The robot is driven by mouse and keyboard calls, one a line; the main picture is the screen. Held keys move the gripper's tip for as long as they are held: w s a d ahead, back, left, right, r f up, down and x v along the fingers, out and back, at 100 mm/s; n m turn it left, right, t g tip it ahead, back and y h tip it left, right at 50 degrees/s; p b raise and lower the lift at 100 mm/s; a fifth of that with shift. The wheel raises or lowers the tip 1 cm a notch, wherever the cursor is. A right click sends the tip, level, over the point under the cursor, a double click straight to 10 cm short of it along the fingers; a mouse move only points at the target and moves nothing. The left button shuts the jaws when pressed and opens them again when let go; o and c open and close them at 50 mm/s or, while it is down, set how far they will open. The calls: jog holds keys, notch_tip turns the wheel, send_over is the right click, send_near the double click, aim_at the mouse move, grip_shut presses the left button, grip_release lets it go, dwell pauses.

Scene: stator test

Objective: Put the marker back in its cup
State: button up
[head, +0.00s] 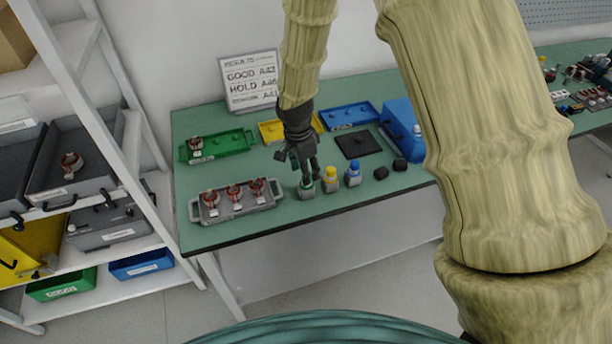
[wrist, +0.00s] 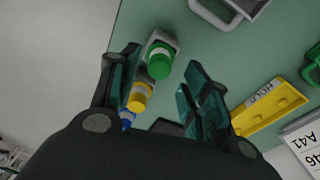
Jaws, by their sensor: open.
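My gripper (head: 309,176) is open, pointing down at the front of the green table. A green-capped marker (wrist: 159,61) shows between its spread fingertips in the wrist view, with a grey cup (wrist: 172,42) around or just behind it. In the head view the fingers partly hide this marker and its cup (head: 306,194). I cannot tell how deep the marker sits or whether a finger touches it. A yellow-capped marker (head: 332,174) and a blue-capped marker (head: 354,167) stand upright in grey cups just to the right.
A grey tray (head: 236,214) with several copper-wound parts lies to the left. Green (head: 230,152), yellow (head: 272,132) and blue (head: 349,117) trays lie behind, before a results sign (head: 249,81).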

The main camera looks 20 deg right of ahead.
aim_at(302, 186)
notch_tip(302, 186, up, 9)
jog(key=b, duration=0.2)
jog(key=shift+s+a+f, duration=0.15)
jog(key=shift+a+f, duration=0.05)
jog(key=shift+a, duration=0.25)
